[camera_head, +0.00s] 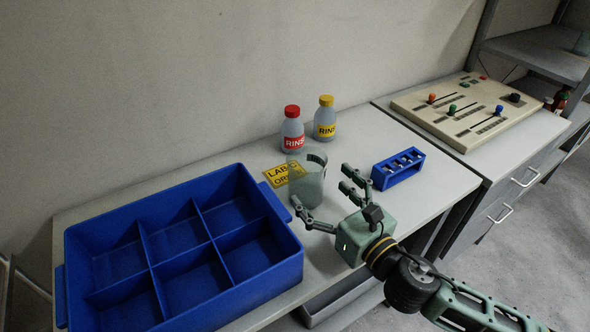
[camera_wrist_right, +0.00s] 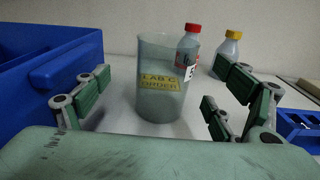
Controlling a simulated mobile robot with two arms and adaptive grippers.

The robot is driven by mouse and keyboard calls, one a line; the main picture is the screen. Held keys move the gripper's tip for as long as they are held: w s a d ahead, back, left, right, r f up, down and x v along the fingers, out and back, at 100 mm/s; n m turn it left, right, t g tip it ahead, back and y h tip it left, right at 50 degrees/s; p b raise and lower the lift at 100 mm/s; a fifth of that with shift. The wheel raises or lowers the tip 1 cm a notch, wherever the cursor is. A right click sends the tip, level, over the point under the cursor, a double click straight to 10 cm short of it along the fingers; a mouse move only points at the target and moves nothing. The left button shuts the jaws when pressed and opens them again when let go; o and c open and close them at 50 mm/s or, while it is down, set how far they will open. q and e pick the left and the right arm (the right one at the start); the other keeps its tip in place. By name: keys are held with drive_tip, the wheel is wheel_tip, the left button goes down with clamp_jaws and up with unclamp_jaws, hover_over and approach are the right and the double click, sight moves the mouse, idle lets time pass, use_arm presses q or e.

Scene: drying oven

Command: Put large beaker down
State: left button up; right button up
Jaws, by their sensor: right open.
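The large beaker (camera_head: 309,182) is clear glass and stands upright on the white bench top, just right of the blue divided crate. It also shows in the right wrist view (camera_wrist_right: 160,92), with the yellow label seen through its glass. My right gripper (camera_head: 322,197) is open and empty, with its fingers spread on the near side of the beaker. In the right wrist view the fingers (camera_wrist_right: 158,88) stand apart to either side of the beaker, with gaps between them and the glass. My left gripper is not in view.
The blue crate (camera_head: 284,238) with several empty compartments fills the left. A red-capped bottle (camera_head: 292,135) and a yellow-capped bottle (camera_head: 325,122) stand behind. A yellow label (camera_head: 275,174) lies by the beaker. A blue rack (camera_head: 398,170) stands right; a control panel (camera_head: 455,110) lies beyond.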

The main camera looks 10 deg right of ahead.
sight(297, 160)
drive_tip(key=shift+w+a+r, duration=0.1)
drive_tip(key=shift+w+a, duration=0.05)
drive_tip(key=shift+w, duration=0.25)
drive_tip(key=shift+w+r, duration=0.1)
drive_tip(key=shift+w, duration=0.15)
drive_tip(key=shift+w+a+p, duration=0.2)
drive_tip(key=shift+w+p, duration=0.2)
drive_tip(key=shift+w, duration=0.3)
drive_tip(key=x, duration=0.3)
drive_tip(key=shift+w+d+f+p, duration=0.1)
drive_tip(key=shift+w+f+p, duration=0.15)
drive_tip(key=shift+w, duration=0.6)
drive_tip(key=c, duration=1.1)
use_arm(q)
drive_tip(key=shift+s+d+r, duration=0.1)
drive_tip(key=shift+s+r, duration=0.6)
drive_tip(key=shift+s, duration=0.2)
use_arm(e)
drive_tip(key=c, duration=0.4)
